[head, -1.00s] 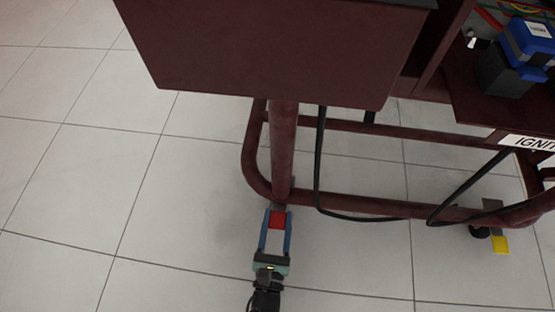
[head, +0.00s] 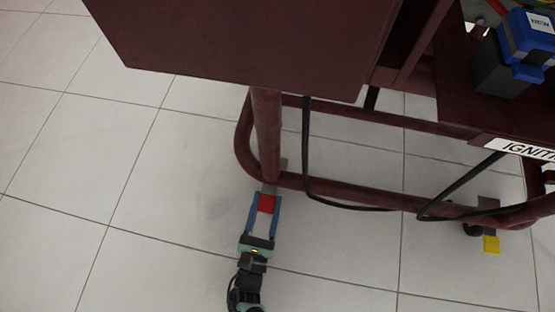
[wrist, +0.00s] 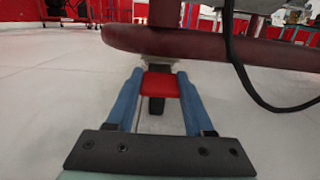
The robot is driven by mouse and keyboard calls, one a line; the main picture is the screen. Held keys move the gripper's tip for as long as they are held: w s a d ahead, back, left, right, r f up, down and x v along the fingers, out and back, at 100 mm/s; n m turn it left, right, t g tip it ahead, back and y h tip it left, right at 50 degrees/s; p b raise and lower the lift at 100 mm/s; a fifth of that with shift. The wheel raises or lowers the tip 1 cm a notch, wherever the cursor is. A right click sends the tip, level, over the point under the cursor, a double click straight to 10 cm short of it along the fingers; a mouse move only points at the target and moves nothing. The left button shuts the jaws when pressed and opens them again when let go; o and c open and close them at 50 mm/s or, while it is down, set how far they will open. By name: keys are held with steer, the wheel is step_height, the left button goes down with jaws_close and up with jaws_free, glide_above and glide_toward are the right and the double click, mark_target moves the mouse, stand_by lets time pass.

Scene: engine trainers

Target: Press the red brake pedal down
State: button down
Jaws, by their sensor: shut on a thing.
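The red brake pedal (head: 266,203) is at the foot of the maroon frame's post, near the floor. It also shows in the wrist view (wrist: 160,85), with a dark part below it. My gripper (head: 265,202) has its blue fingers on either side of the red pedal, shut on it. In the wrist view the fingers (wrist: 160,90) flank the pedal's left and right edges. How far down the pedal is pressed I cannot tell.
The maroon tube frame (head: 350,197) stands just beyond the pedal. A black cable (head: 306,150) hangs to the right of the post. A yellow pedal (head: 491,245) sits farther right. A maroon panel (head: 240,45) overhangs above. Tiled floor is clear at left.

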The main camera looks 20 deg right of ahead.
mark_target(268, 175)
steer(key=shift+a+r, duration=0.1)
steer(key=shift+r, duration=0.05)
stand_by(0.3)
steer(key=shift+c, duration=1.4)
jaws_free()
steer(key=shift+r, duration=0.1)
step_height(268, 175, up, 10)
steer(key=p, duration=0.9)
